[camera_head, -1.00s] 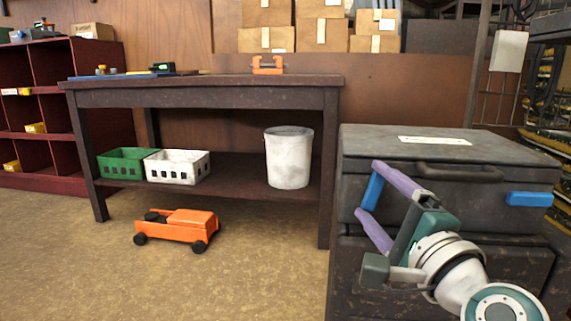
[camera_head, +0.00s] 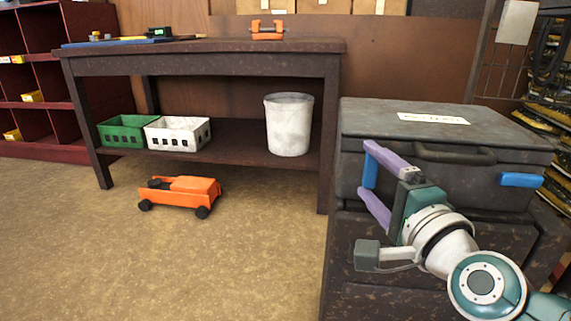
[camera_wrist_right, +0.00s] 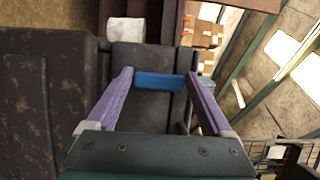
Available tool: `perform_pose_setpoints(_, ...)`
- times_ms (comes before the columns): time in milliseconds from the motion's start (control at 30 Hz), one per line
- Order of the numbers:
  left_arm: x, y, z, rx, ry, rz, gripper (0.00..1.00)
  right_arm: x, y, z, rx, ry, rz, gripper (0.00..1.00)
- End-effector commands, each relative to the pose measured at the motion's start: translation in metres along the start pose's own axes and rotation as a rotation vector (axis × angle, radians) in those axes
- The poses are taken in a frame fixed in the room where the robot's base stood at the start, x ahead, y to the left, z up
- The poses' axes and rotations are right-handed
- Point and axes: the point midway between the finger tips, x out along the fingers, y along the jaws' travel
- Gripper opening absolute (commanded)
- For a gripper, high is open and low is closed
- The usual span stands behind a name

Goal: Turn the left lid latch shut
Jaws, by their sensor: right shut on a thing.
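The left lid latch (camera_head: 370,170) is a blue bar at the left of the dark chest's (camera_head: 360,117) front, standing nearly upright in the head view. My right gripper (camera_head: 365,169) has one purple finger above it and one below, shut on its ends. In the right wrist view the blue latch (camera_wrist_right: 160,82) spans the gap between the purple finger tips. The right lid latch (camera_head: 521,180), also blue, lies nearly level at the chest's right. The lid looks down. My left gripper is not in view.
The chest's dark handle (camera_head: 455,154) is right of my gripper. A dark workbench (camera_head: 200,66) stands behind left, with a white bucket (camera_head: 289,125) and bins on its shelf. An orange wheeled cart (camera_head: 180,192) is on the floor.

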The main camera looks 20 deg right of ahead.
Motion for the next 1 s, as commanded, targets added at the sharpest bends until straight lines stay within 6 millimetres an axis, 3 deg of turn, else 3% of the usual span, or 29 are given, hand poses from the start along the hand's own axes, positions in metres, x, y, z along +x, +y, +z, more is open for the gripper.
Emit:
perform_pose_setpoints(133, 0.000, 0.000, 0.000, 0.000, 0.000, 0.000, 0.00, 0.000, 0.000, 0.000, -0.005, -0.001, 0.000, 0.99)
perform_pose_setpoints(467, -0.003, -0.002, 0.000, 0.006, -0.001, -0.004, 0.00, -0.006, -0.001, 0.000, -0.003, -0.001, 0.001, 1.00)
perform_pose_setpoints(800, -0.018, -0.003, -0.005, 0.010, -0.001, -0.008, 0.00, -0.068, -0.001, 0.000, -0.005, -0.002, 0.005, 1.00)
perform_pose_setpoints(1000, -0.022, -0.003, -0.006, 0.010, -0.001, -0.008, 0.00, -0.094, 0.000, 0.000, -0.003, -0.002, 0.002, 1.00)
